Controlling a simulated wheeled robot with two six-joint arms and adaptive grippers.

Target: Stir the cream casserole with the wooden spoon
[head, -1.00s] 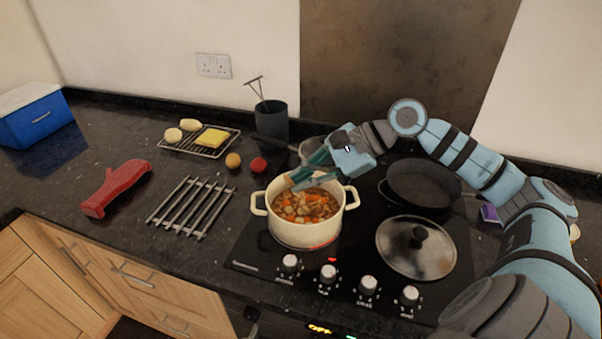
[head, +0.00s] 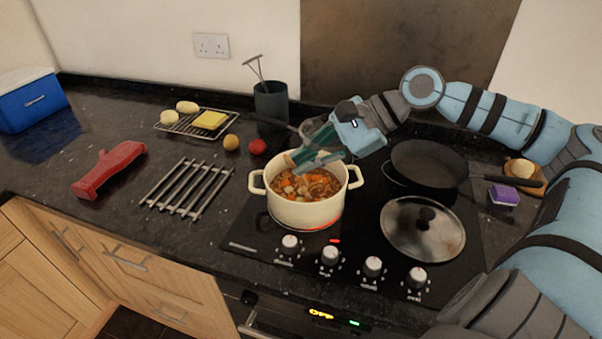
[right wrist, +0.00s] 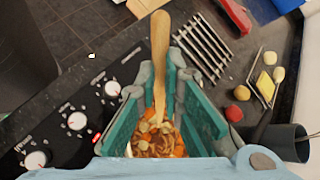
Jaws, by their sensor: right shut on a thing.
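The cream casserole (head: 305,212) stands on the hob with two side handles, full of orange-brown stew (head: 312,184). My right gripper (head: 308,160) reaches over its back rim from the right. It is shut on the wooden spoon (right wrist: 159,50). In the right wrist view the spoon runs between the teal fingers down toward the stew. My left gripper is out of view.
A black pan (head: 425,163) and a glass lid (head: 423,230) are right of the casserole. A steel trivet (head: 187,188), red oven mitt (head: 110,168) and cooling rack (head: 205,125) lie left. A dark utensil pot (head: 271,105) stands behind. Counter between mitt and trivet is clear.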

